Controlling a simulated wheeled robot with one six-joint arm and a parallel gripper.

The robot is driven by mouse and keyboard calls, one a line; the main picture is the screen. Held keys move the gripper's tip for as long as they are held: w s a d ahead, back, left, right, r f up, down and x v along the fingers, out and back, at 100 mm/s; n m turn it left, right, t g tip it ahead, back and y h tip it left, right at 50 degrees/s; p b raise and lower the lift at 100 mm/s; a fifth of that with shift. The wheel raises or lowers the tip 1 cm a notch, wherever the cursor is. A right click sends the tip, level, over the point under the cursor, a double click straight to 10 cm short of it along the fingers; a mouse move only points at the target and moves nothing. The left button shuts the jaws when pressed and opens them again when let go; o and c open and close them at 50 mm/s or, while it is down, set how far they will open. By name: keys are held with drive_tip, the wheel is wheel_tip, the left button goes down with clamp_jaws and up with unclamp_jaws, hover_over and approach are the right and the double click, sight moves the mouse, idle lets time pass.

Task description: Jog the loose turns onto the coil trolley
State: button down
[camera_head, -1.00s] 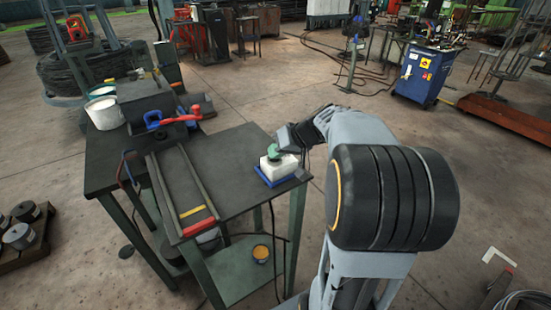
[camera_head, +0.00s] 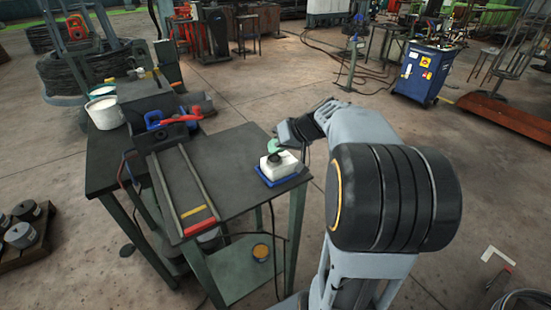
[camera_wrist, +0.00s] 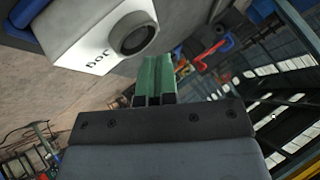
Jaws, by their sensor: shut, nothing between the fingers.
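A white push-button box (camera_head: 283,167) stands on a blue base (camera_head: 290,181) near the right edge of the dark bench. In the wrist view the white box (camera_wrist: 85,43) carries the letters JOG and a dark round button (camera_wrist: 136,36). My gripper (camera_head: 274,145) has green fingers. They are shut together and empty, just above the button and apart from it. The green fingers also show in the wrist view (camera_wrist: 154,66), beside the button. Dark coiled wire (camera_head: 75,76) lies around a blue-grey stand at the far upper left. I cannot tell whether this is the coil trolley.
The bench (camera_head: 232,165) holds a metal rail with a red end (camera_head: 198,225), a vice with red and blue handles (camera_head: 168,120), and white buckets (camera_head: 103,110). Its top left of the button box is clear. A blue machine cabinet (camera_head: 420,75) stands at the upper right.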

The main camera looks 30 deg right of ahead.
sight(276, 158)
drive_tip(key=shift+r+p, duration=1.3)
drive_tip(key=shift+r, duration=1.2)
drive_tip(key=f+m, duration=0.1)
drive_tip(key=s+f+m+g+h, duration=0.1)
drive_tip(key=s+d+f, duration=0.1)
drive_tip(key=f, duration=0.1)
drive_tip(key=shift+s+m, duration=0.25)
drive_tip(key=shift+m, duration=0.15)
drive_tip(key=s+f+h, duration=0.1)
drive_tip(key=s+a+f+g, duration=0.1)
drive_tip(key=s, duration=0.1)
drive_tip(key=shift+a+m+g+h, duration=0.1)
drive_tip(key=shift+m+g+h, duration=0.2)
drive_tip(key=shift+h, duration=0.1)
drive_tip(key=s+a+f+n+h, duration=0.2)
drive_tip(key=s+a+n+h, duration=0.15)
drive_tip(key=s+a, duration=0.6)
wheel_tip(276, 158, up, 16)
drive_tip(key=s+t+p, duration=0.1)
drive_tip(key=s+p, duration=0.1)
drive_tip(key=p, duration=1)
drive_tip(key=shift+d, duration=0.2)
